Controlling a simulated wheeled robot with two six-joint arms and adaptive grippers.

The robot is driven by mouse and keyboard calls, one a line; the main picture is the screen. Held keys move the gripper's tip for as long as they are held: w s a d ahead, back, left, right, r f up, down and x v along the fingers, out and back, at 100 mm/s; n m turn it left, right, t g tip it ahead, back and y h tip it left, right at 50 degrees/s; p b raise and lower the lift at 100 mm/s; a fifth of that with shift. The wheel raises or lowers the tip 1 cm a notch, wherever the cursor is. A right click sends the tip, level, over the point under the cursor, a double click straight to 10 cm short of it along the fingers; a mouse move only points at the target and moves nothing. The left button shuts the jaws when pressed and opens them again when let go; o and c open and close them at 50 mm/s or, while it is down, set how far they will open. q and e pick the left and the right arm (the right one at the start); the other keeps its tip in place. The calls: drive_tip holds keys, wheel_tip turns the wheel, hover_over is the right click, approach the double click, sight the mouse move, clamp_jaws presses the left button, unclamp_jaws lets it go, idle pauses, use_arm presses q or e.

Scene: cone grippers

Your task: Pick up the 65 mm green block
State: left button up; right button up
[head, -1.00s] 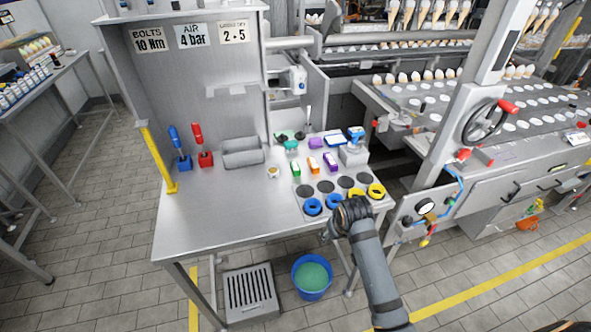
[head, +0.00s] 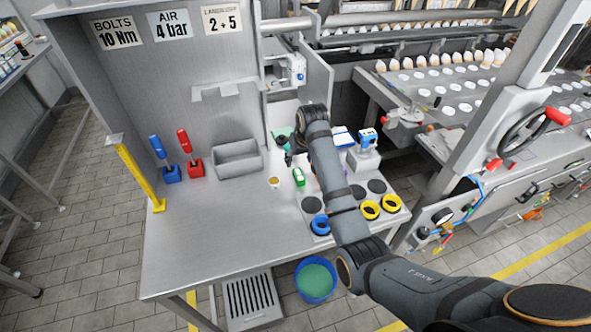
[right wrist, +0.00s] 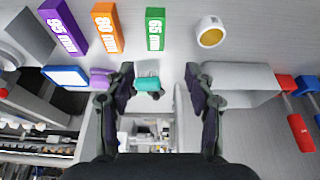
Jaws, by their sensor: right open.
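The green block (head: 299,177) lies on the steel workbench, just in front of my right gripper (head: 288,152) in the head view. In the right wrist view the green block (right wrist: 155,29), marked 65 mm, is at the top, beyond the fingertips and apart from them. My right gripper (right wrist: 158,85) is open, with its fingers spread wide. My left gripper is not in view.
A teal cylinder (right wrist: 147,85) appears between my fingers in the wrist view; its depth is unclear. A small white cup (head: 274,183) stands near the green block. The bench's front left is clear.

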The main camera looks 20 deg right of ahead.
sight(299, 175)
wheel_tip(299, 175, down, 3)
drive_tip(key=shift+r+p, duration=0.1)
drive_tip(key=shift+p, duration=0.25)
drive_tip(key=shift+w+x, duration=0.25)
drive_tip(key=shift+x, duration=0.85)
drive_tip(key=shift+d+f+p, duration=0.1)
drive_tip(key=shift+f+p, duration=0.25)
drive_tip(key=f, duration=0.2)
drive_tip(key=shift+d+f+p, duration=0.25)
drive_tip(key=shift+f+p, duration=0.05)
drive_tip(key=shift+f, duration=0.1)
drive_tip(key=shift+x, duration=0.8)
drive_tip(key=shift+w, duration=0.15)
drive_tip(key=c, duration=0.4)
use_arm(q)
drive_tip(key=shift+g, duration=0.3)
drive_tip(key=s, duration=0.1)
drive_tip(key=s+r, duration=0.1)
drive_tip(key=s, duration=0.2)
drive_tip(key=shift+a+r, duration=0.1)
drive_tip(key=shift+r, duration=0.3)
use_arm(e)
clamp_jaws()
